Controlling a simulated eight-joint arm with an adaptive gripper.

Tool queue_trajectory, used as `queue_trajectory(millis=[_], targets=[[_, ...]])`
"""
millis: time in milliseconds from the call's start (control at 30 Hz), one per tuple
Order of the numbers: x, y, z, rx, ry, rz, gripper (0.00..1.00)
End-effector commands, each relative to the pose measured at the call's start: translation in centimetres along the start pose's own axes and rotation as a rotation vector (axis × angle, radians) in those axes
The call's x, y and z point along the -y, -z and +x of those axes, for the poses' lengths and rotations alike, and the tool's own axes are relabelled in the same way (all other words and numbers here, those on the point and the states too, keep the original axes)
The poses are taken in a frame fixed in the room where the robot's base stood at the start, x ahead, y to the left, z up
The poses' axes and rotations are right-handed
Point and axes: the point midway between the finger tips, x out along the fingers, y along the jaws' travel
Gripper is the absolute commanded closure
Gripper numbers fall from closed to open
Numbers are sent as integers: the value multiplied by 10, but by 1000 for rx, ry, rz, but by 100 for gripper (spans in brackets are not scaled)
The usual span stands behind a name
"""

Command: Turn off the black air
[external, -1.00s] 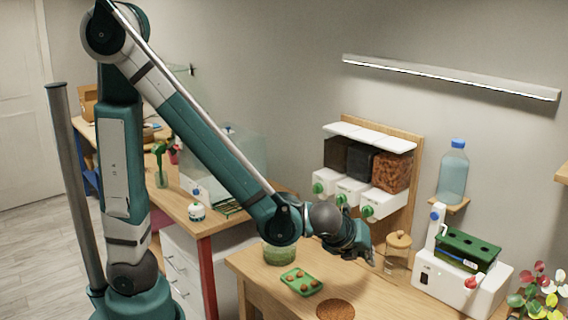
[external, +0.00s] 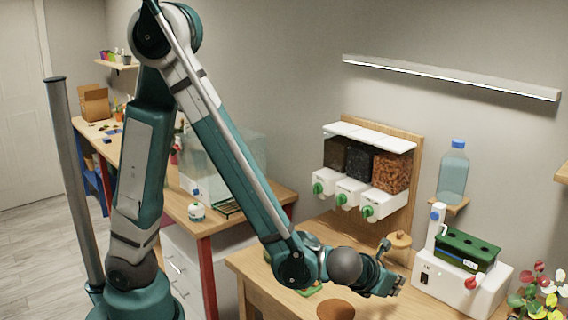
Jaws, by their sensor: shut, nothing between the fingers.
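A white machine (external: 452,290) stands at the right of the wooden table, with a small black switch-like patch (external: 425,278) on its front. A green tray-like box (external: 467,248) sits on top of it, and a red knob (external: 471,283) shows at its right front. No separate black air device can be made out. My gripper (external: 396,282) is shut and empty over the table, just left of the white machine and apart from it in the picture. Its fingertips are small and partly hard to make out.
A wall dispenser with three bins (external: 367,165) hangs behind my gripper. A wooden-lidded jar (external: 398,246) stands close behind it. A blue-capped bottle (external: 453,172) sits on a shelf above the machine. A red and green leafy plant (external: 540,293) is at far right.

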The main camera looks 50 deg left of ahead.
Motion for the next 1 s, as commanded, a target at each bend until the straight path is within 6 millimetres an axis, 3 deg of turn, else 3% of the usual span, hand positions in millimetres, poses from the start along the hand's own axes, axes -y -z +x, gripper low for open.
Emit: queue_trajectory(millis=[533, 1000], targets=[[0, 0, 8, -1, 0, -2, 100], [0, 0, 56, 0, -1, -3, 100]])
